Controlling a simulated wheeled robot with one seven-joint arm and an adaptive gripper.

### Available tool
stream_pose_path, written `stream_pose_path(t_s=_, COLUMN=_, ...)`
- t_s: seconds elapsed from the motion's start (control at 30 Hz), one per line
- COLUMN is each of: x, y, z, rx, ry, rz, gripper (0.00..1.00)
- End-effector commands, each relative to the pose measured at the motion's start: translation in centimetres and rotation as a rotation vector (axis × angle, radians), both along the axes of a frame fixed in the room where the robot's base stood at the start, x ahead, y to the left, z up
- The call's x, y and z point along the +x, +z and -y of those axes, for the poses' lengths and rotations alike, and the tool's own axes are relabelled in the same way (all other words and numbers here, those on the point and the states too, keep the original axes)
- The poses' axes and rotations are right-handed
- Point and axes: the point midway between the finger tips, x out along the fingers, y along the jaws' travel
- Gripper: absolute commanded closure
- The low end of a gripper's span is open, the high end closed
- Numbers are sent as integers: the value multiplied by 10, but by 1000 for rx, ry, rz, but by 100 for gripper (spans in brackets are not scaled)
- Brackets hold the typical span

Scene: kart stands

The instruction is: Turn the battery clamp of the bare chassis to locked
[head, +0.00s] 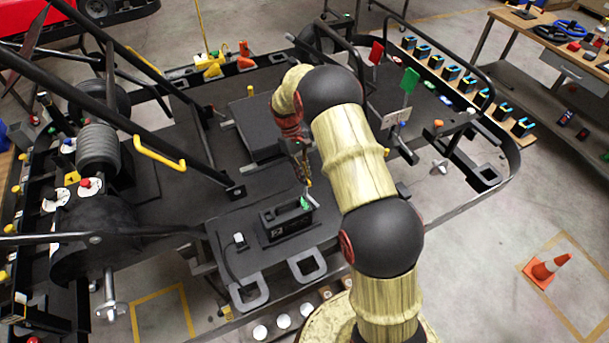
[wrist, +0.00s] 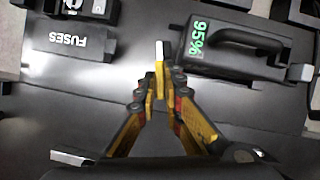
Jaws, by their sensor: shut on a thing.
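The bare chassis (head: 190,215) is a black kart frame with a flat dark floor. A black battery (head: 287,219) with a handle sits on it; in the wrist view the battery (wrist: 240,50) shows a green "95%". My gripper (head: 307,182) reaches down just behind the battery. In the wrist view my gripper (wrist: 160,88) has its yellow fingers closed together on a narrow upright piece with a pale end (wrist: 160,52), beside the battery's left end. This piece looks like the battery clamp's lever. The clamp's base and any lock marking are hidden or too small to tell.
A black box marked "FUSES" (wrist: 76,42) lies left of the battery in the wrist view. A yellow bent handle (head: 158,152) and black bars stand at the left. Red (head: 376,52) and green (head: 410,80) tags stand at the right. An orange cone (head: 546,268) is on the floor.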

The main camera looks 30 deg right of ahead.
Motion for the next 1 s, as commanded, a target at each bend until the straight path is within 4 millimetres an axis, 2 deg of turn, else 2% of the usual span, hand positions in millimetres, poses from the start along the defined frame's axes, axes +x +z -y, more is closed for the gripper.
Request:
stream_pose_path(t_s=0.4, x=2, y=2, z=2, rx=0, ry=-212, rz=5, gripper=100)
stream_pose_path(t_s=1.0, x=2, y=1, z=2, rx=-1, ry=-247, rz=5, gripper=100)
